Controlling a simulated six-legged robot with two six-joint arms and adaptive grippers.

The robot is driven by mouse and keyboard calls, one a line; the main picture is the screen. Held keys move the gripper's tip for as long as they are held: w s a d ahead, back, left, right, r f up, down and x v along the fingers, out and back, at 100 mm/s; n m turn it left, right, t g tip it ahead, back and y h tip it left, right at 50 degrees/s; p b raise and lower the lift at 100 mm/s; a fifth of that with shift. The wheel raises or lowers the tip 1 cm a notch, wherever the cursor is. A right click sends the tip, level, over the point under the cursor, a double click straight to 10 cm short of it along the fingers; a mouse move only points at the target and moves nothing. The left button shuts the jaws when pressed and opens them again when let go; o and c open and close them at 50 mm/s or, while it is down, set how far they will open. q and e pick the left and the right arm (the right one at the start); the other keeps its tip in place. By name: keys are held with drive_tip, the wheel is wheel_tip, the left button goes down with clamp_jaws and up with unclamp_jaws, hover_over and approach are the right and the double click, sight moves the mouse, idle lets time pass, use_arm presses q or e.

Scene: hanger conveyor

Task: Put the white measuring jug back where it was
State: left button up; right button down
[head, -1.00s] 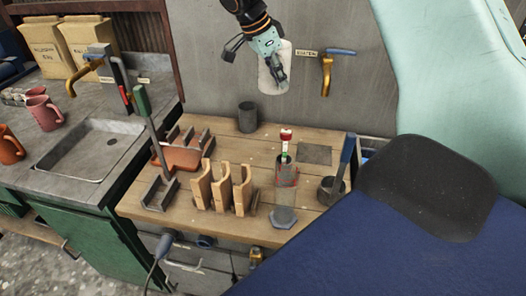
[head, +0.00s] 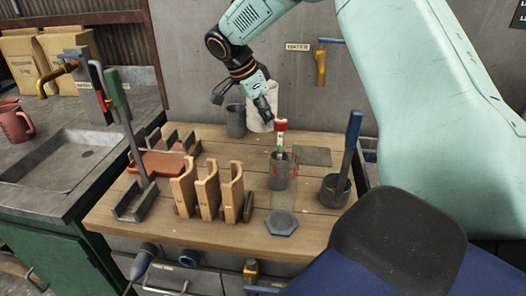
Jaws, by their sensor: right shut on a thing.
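The white measuring jug (head: 258,88) is held near the back of the wooden workbench (head: 240,215), just right of a dark grey cup (head: 236,120). My right gripper (head: 267,114) is shut on the jug and covers part of its front. I cannot tell whether the jug's base touches the bench. A dark grey square mat (head: 312,156) lies bare on the bench, to the right of and nearer than the jug. My left gripper is not in view.
A red-capped tube (head: 281,135) stands near the jug. A clear cylinder on a hexagonal base (head: 282,223) stands nearer. Wooden uprights (head: 207,189), a terracotta tray (head: 160,165) and a dark pot with a blue-handled tool (head: 335,188) surround the middle. The front right bench area is hidden.

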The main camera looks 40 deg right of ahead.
wheel_tip(320, 180, down, 8)
drive_tip(key=shift+f+b, duration=0.25)
drive_tip(key=shift+b, duration=0.15)
drive_tip(key=shift+w+f, duration=0.2)
drive_tip(key=shift+w, duration=0.15)
drive_tip(key=c, duration=1.8)
unclamp_jaws()
drive_tip(key=o, duration=0.4)
drive_tip(key=shift+s+r, duration=0.15)
drive_tip(key=shift+s, duration=0.1)
drive_tip(key=shift+o, duration=0.2)
drive_tip(key=shift+w, duration=0.25)
drive_tip(key=shift+a+r, duration=0.1)
drive_tip(key=p+v, duration=0.1)
drive_tip(key=v, duration=1)
drive_tip(key=shift+a+r, duration=0.15)
drive_tip(key=shift+r, duration=0.2)
